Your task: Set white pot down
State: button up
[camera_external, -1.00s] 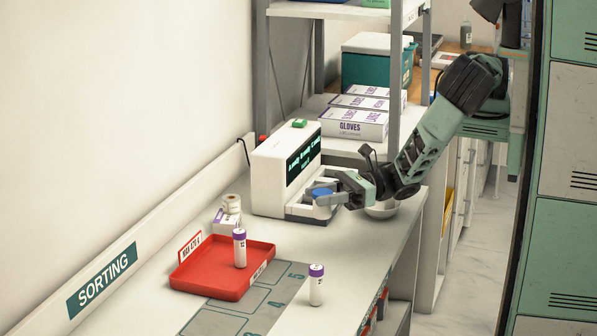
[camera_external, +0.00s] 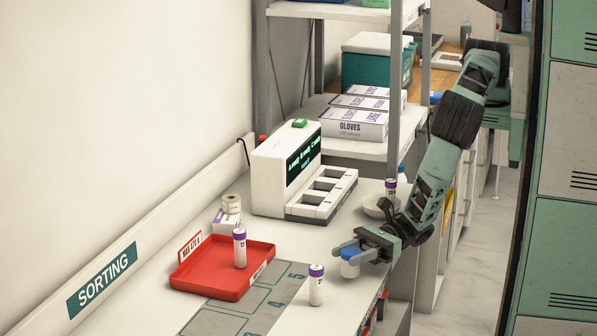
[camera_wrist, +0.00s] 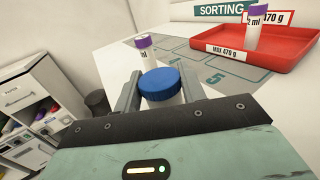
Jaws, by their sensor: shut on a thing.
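The white pot (camera_external: 349,269) has a blue lid (camera_external: 349,248) and is upright. My gripper (camera_external: 350,258) is shut on it, over the right part of the counter near its front edge. In the wrist view the blue lid (camera_wrist: 160,83) sits between my two fingers, with a little white body below it. I cannot tell whether the pot's base touches the counter.
A purple-capped tube (camera_external: 316,288) stands on the counter to the left of the pot, by the numbered grey mat (camera_external: 225,317). A red tray (camera_external: 205,284) holds another tube (camera_external: 239,250).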

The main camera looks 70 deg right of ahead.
jog(key=shift+f, duration=0.75)
jog(key=shift+f, duration=0.15)
jog(key=o, duration=0.9)
jog(key=shift+o, duration=0.2)
jog(key=shift+r, duration=0.3)
jog(key=p+v, duration=0.2)
jog(key=v, duration=1)
jog(key=shift+f, duration=0.15)
